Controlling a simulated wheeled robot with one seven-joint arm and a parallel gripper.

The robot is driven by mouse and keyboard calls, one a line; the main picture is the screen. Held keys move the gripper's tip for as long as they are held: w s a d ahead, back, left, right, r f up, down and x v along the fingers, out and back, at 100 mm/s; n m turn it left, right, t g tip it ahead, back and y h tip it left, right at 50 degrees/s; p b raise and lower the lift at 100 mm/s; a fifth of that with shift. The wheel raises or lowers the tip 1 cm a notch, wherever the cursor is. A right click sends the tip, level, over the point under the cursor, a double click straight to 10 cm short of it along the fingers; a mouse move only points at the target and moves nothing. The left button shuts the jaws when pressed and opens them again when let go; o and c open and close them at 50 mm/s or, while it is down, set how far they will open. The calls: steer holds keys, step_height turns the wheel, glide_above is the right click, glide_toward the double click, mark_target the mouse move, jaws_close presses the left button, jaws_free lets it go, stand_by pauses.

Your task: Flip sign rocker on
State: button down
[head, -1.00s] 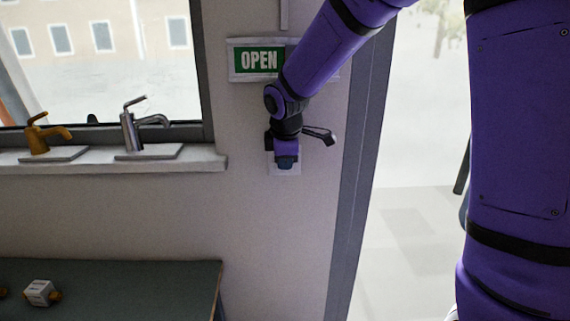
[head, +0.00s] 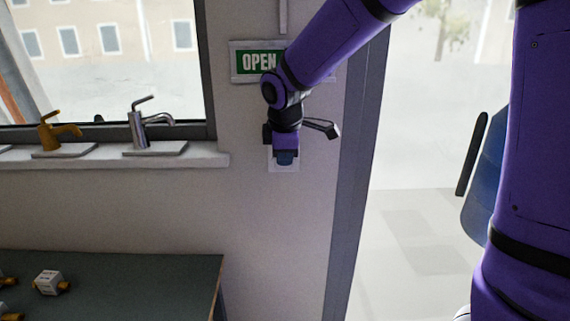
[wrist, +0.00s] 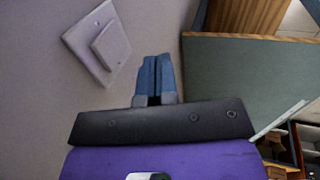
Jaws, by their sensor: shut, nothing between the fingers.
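The white wall plate with its rocker (wrist: 107,45) is on the wall at the upper left of the wrist view. In the head view the plate (head: 275,165) is below the sign and partly hidden behind my gripper. The green OPEN sign (head: 258,62) hangs above it, its right part covered by my arm. My gripper (wrist: 158,62) is shut and empty, its blue fingertips together to the right of the plate in the wrist view. In the head view my gripper (head: 285,160) is in front of the plate.
A window sill (head: 110,159) at left bears a gold faucet (head: 51,135) and a chrome faucet (head: 140,125). A dark green table (head: 150,275) is below, with small boxed parts. A grey door frame (head: 352,170) stands right of the plate.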

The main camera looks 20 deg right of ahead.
steer(key=shift+s+v, duration=0.3)
steer(key=shift+v, duration=1)
steer(key=shift+s+v, duration=0.25)
steer(key=shift+v, duration=1.05)
steer(key=shift+a+f, duration=0.2)
steer(key=s+d+r+m, duration=0.1)
steer(key=s+d+m, duration=0.2)
steer(key=s, duration=0.5)
steer(key=s+d+r+m+t, duration=0.1)
steer(key=s+d+m, duration=0.2)
steer(key=s+m, duration=0.3)
steer(key=s+d+r+m+y, duration=0.1)
steer(key=s+d+m, duration=0.2)
steer(key=s, duration=0.8)
steer(key=shift+d+m+t, duration=0.25)
steer(key=shift+m+t, duration=0.05)
steer(key=shift+m, duration=0.9)
steer(key=shift+d+r, duration=0.1)
